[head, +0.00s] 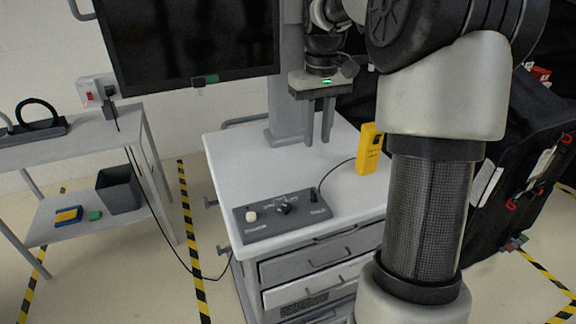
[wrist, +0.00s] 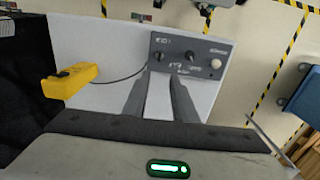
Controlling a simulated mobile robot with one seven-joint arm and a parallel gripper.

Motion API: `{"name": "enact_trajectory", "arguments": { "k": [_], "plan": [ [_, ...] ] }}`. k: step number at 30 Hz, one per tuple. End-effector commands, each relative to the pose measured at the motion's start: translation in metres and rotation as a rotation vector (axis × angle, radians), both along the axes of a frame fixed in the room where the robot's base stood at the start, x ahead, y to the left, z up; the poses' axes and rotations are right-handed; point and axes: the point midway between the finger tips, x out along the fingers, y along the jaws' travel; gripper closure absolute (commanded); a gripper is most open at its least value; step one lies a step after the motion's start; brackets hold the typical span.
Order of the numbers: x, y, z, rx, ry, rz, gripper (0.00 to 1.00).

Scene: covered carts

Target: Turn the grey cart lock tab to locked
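The cart (head: 229,160) has a white top and grey drawers. A dark grey control box (head: 270,226) lies near its front edge, also in the wrist view (wrist: 206,79). The box carries a black knob (head: 285,208) in the middle, a black upright piece (head: 314,195) at the right and a cream button (head: 252,216). Its lettering is too small to read. I cannot tell which part is the lock tab, or its setting. My gripper (head: 317,141) is open and empty, above the cart top behind the box. In the wrist view its fingertips (wrist: 160,77) point towards the box's edge.
A yellow handheld device (head: 369,150) stands on the cart's right side, its cable running to the box. A black monitor (head: 190,40) hangs behind. A side table (head: 75,140) stands at the left, and a black covered cart (head: 510,150) at the right. The cart top's left part is clear.

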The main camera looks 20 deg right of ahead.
Motion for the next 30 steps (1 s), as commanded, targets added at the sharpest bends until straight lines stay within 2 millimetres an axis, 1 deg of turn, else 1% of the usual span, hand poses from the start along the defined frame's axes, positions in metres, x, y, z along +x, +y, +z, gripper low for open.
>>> {"name": "enact_trajectory", "arguments": {
  "k": [1,5,8,21,27,30],
  "plan": [
    [0.001,-0.003,-0.003,0.003,0.004,-0.002,0.75],
    [0.001,-0.004,-0.015,0.002,0.005,-0.001,0.75],
    [0.000,-0.003,-0.033,0.003,0.007,-0.002,0.75],
    [0.000,-0.003,-0.128,0.003,0.006,-0.001,0.75],
    [0.001,-0.003,-0.160,0.003,0.005,-0.002,0.75],
    [0.001,-0.003,-0.169,0.002,0.003,-0.002,0.75]
  ]
}}
